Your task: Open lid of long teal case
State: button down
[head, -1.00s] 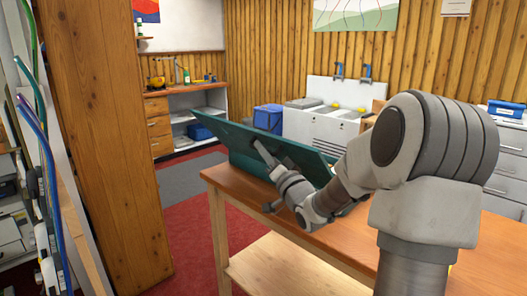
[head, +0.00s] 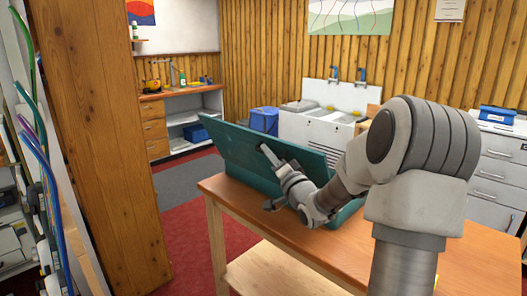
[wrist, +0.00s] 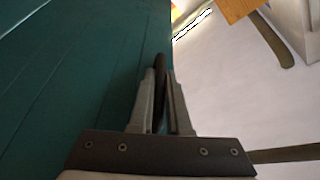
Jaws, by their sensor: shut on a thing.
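The long teal case (head: 347,213) rests on the wooden bench, partly hidden behind my arm. Its teal lid (head: 228,145) is raised at a steep angle, with its broad face towards the head camera. My gripper (head: 267,154) is at the lid. In the wrist view my gripper (wrist: 161,80) is shut on a thin dark piece (wrist: 160,65) that looks like part of the lid's edge or a handle. The lid's teal surface (wrist: 70,75) fills the left of that view. The case's inside is hidden.
The wooden bench (head: 285,225) has bare room in front of the case. A wooden post (head: 110,150) stands to the left. A blue bin (head: 264,120) and a white sink unit (head: 318,128) stand behind, across the floor.

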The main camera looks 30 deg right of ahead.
aim_at(282, 148)
jog(key=d+r+m+p, duration=0.1)
jog(key=p, duration=0.1)
jog(key=w+d+r+m+p, duration=0.1)
jog(key=d+p, duration=0.1)
jog(key=shift+r+g+h, duration=0.25)
jog(key=shift+g+h, duration=0.05)
jog(key=shift+w+d+r+m+p, duration=0.1)
jog(key=shift+w+d+m+p, duration=0.2)
jog(key=shift+d+m+p, duration=0.5)
jog(key=c, duration=0.9)
grip_release()
jog(key=shift+s, duration=0.1)
jog(key=s+f, duration=0.1)
jog(key=s, duration=1)
jog(key=s+f, duration=0.1)
jog(key=s, duration=0.5)
jog(key=shift+a+f+p, duration=0.3)
jog(key=shift+a+f, duration=0.05)
